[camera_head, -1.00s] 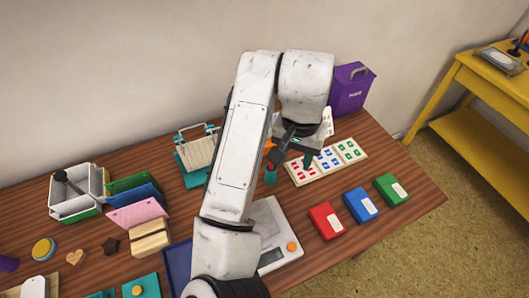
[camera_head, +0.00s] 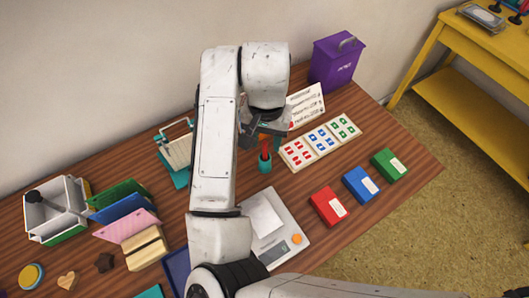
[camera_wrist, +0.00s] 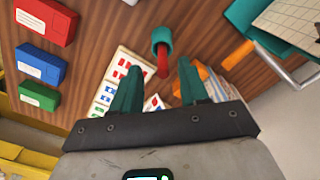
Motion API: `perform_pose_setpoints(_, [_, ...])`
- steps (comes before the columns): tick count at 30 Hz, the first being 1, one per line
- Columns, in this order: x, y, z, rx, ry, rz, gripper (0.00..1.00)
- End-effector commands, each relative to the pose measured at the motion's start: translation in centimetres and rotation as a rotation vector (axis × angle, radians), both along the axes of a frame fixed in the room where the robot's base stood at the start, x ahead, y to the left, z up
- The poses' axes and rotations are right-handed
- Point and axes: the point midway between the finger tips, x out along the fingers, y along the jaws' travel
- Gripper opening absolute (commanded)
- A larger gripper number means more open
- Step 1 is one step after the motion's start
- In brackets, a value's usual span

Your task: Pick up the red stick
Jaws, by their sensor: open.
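The red stick (camera_head: 264,151) stands in a small teal cup (camera_head: 265,167) on the wooden table. In the wrist view the red stick (camera_wrist: 163,63) points out of the teal cup (camera_wrist: 162,36) toward my gripper (camera_wrist: 159,75). My gripper's two teal fingers are spread, with the stick's free end showing between and just beyond their tips. In the head view my gripper (camera_head: 263,138) is above the cup, partly hidden by my arm. Nothing is held, and I cannot tell whether a finger touches the stick.
A card with red, blue and green marks (camera_head: 320,143) lies right of the cup. Red (camera_head: 328,206), blue (camera_head: 361,185) and green (camera_head: 389,165) boxes lie in front of it. A scale (camera_head: 290,236) is nearer me. A purple bin (camera_head: 335,62) stands behind.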

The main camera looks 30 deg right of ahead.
Motion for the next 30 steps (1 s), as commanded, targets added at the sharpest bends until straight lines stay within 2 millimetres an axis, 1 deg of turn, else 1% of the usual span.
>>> perform_pose_setpoints(9, [0.4, 0.2, -4.1, 0.001, 0.002, 0.001, 0.44])
perform_pose_setpoints(13, [0.4, 0.1, -4.9, 0.000, 0.001, 0.000, 0.44])
perform_pose_setpoints(19, [0.4, 0.1, -4.9, 0.000, 0.001, 0.000, 0.44])
perform_pose_setpoints(20, [0.4, 0.1, -4.9, 0.000, 0.001, 0.000, 0.42])
perform_pose_setpoints(30, [0.4, 0.1, -4.9, 0.001, 0.001, 0.000, 0.10])
